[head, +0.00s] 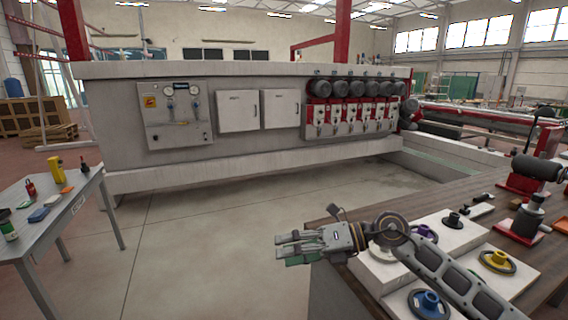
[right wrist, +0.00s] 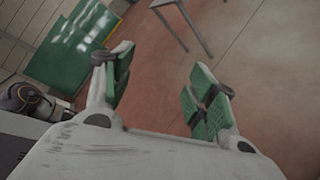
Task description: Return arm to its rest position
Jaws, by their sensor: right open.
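My right arm reaches in from the lower right of the head view, over the workbench (head: 330,285). My right gripper (head: 285,247) points left, past the bench's left edge, above the open floor. In the right wrist view its green-padded fingers (right wrist: 160,90) stand wide apart with nothing between them. My left gripper does not show in either view.
White blocks with wheel-like parts, such as a blue one (head: 430,302) and a yellow one (head: 497,260), lie under and beside my right arm. A grey side table (head: 70,215) with small items stands at left. The large edging machine (head: 240,150) spans the back. The floor between is clear.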

